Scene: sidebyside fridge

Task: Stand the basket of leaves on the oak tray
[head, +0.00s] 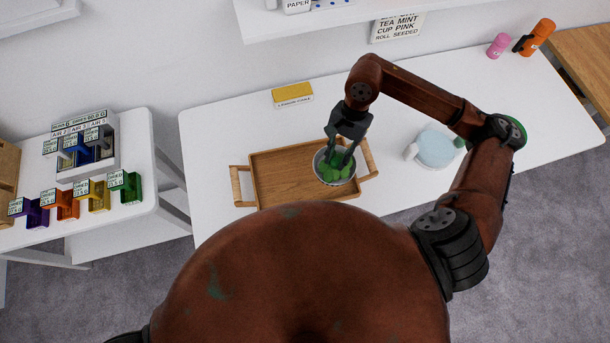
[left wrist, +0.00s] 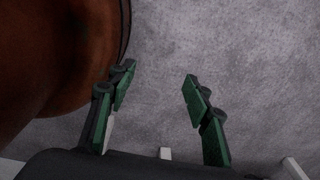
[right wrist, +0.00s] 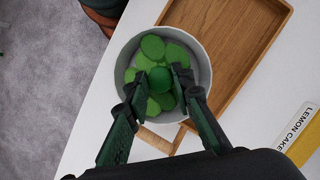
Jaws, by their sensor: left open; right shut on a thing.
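The basket of leaves (head: 318,173) is a round grey bowl with green leaves and a green knob in its middle. It also shows in the right wrist view (right wrist: 200,62). My right gripper (head: 341,158) points down into it, its fingertips closed on the green knob. The oak tray (head: 280,178) is rectangular with a handle at each short end. The basket overlaps its right end in the head view, and its edge in the right wrist view (right wrist: 238,50). I cannot tell if the basket touches the tray. My left gripper (left wrist: 157,85) is open and empty above the floor.
A white teapot-like vessel with a pale blue top (head: 436,147) stands right of the tray. A yellow lemon cake box (head: 292,95) lies behind it. Pink (head: 498,45) and orange (head: 535,37) containers stand at the far right. A side table (head: 90,220) holds coloured holders at left.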

